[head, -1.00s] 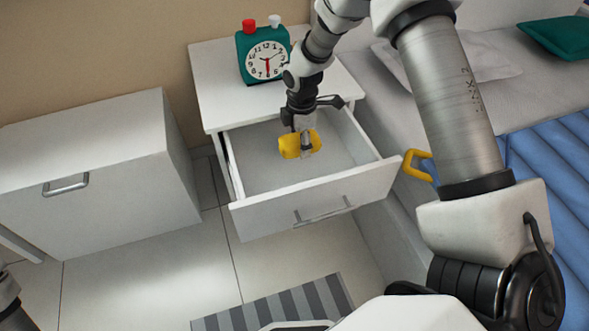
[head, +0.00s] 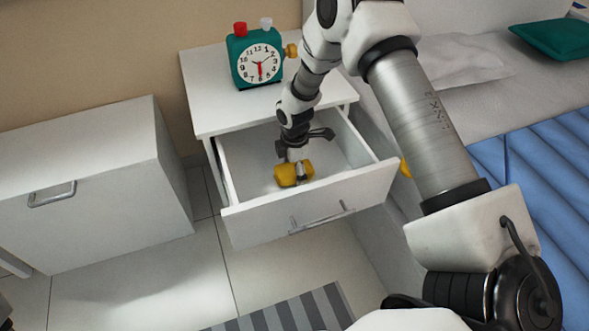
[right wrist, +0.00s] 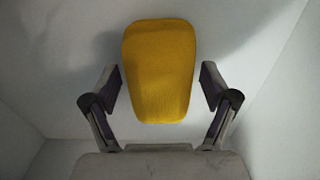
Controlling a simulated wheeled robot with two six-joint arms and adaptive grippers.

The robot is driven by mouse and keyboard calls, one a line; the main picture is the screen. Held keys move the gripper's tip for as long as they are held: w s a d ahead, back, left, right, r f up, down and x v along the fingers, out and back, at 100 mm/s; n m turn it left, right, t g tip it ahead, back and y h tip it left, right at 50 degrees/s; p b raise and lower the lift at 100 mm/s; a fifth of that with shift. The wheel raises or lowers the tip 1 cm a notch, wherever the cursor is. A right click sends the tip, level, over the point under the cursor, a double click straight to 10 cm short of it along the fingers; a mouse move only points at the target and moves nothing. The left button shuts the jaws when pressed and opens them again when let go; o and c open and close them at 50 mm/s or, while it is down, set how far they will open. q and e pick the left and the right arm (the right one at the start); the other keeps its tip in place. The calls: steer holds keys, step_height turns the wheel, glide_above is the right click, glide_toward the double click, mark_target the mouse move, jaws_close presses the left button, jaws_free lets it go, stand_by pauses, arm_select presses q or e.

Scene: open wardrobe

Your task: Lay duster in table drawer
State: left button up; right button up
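The yellow duster (head: 288,174) lies inside the pulled-out drawer (head: 260,225) of the white bedside table. It appears low, at the drawer floor, though exact contact is hard to judge. My right gripper (head: 299,170) reaches down into the drawer over the duster. In the right wrist view, the duster (right wrist: 160,70) is between the fingers of the right gripper (right wrist: 160,85), with narrow gaps on both sides, so the gripper looks open around it. My left gripper is not in view.
A green alarm clock (head: 256,60) stands on the table top. A white cabinet (head: 85,185) is at the left, and the bed with a blue cover (head: 545,165) is at the right. A yellow object (head: 405,168) shows partly beside the drawer. A striped rug (head: 290,310) lies in front.

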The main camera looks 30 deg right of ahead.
step_height(320, 180, up, 12)
steer(key=p, duration=0.4)
steer(key=shift+r, duration=0.2)
steer(key=shift+r+p, duration=0.1)
steer(key=shift+p, duration=0.2)
